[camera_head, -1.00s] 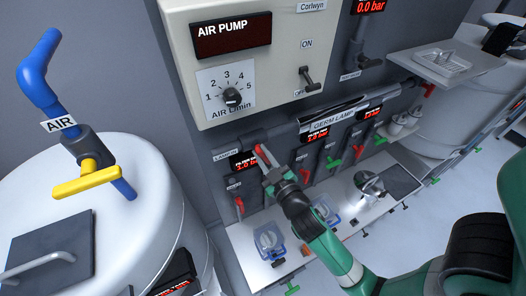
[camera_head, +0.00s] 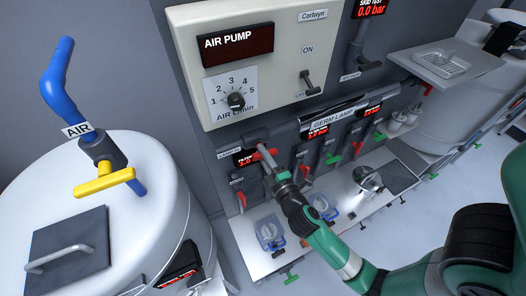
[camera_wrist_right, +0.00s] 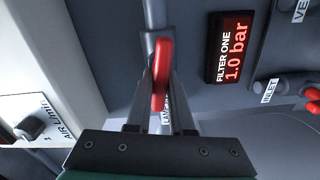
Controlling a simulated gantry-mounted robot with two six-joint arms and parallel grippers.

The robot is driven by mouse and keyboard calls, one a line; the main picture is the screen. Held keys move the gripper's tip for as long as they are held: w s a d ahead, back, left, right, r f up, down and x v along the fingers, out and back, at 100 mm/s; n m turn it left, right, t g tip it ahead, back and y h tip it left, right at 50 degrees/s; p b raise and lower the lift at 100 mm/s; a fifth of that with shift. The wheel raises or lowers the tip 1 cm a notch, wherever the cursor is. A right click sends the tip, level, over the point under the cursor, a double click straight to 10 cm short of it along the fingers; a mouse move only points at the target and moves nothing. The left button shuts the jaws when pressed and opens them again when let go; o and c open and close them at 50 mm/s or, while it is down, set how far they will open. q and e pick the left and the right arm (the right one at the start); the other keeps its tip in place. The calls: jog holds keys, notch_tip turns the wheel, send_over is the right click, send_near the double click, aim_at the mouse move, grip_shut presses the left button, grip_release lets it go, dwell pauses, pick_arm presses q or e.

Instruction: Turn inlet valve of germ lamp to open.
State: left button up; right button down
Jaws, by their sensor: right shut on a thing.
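My right gripper (camera_head: 266,156) is shut on a red valve handle (camera_wrist_right: 161,75) at the panel below the air pump box. The handle sits upright between the two fingers in the right wrist view. In the head view it lies roughly crosswise, on the pipe by the lamp-in label (camera_head: 229,154). That label is partly hidden behind the fingers in the wrist view. The germ lamp label (camera_head: 333,117) is to the right of the gripper, above a row of small valves. My left gripper is not in view.
A filter one display (camera_wrist_right: 231,48) reads 1.0 bar beside the handle. Another red handle (camera_wrist_right: 312,95) is near the inlet label (camera_wrist_right: 267,91). The air pump box (camera_head: 250,50) overhangs above. A white tank with a yellow valve handle (camera_head: 103,183) stands at left.

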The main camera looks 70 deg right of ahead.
jog(key=shift+n, duration=0.9)
jog(key=shift+f, duration=0.1)
jog(key=c, duration=0.8)
grip_release()
jog(key=b+v, duration=0.4)
jog(key=v, duration=0.7)
jog(key=shift+s+a, duration=0.25)
